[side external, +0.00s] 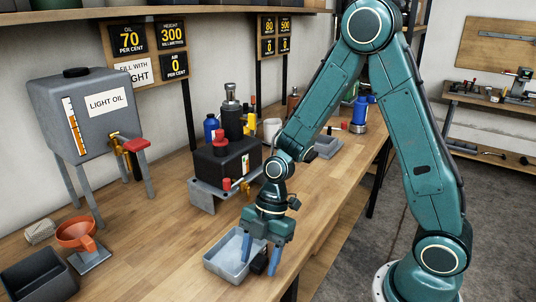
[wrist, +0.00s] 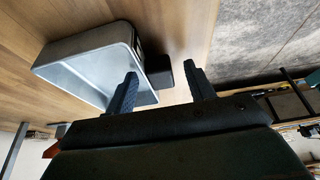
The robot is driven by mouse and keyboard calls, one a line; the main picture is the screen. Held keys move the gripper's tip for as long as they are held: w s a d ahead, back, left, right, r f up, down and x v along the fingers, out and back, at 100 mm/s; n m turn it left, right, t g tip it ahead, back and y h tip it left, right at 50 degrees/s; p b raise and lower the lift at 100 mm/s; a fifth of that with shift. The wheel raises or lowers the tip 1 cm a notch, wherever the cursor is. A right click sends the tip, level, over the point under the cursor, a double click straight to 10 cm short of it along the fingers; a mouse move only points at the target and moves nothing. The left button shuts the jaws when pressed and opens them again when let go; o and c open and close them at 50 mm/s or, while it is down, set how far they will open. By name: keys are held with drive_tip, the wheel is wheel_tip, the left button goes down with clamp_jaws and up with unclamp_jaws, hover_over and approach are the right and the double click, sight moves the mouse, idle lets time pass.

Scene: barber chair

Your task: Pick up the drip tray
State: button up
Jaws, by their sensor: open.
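The drip tray, a shallow light-grey rectangular tray (side external: 222,262), sits on the wooden bench near its front edge, under my gripper. In the wrist view the tray (wrist: 88,62) lies at the left and looks empty. A small dark block (wrist: 160,70) sits against its right wall; I cannot tell whether it is joined to it. My gripper (side external: 259,265) points down, open, with its blue fingers on either side of the dark block. In the wrist view the left finger of my gripper (wrist: 161,75) overlaps the tray's wall. Contact cannot be told.
A black tank on a grey stand (side external: 208,190) is behind the tray. A grey light-oil tank (side external: 85,115) on legs, an orange funnel (side external: 76,234) and a dark open bin (side external: 38,276) are at the left. Bare bench (side external: 150,250) lies between.

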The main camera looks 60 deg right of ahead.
clamp_jaws()
drive_tip(key=shift+r, duration=0.2)
wheel_tip(320, 180, up, 18)
drive_tip(key=shift+f, duration=0.15)
idle(0.7)
idle(0.4)
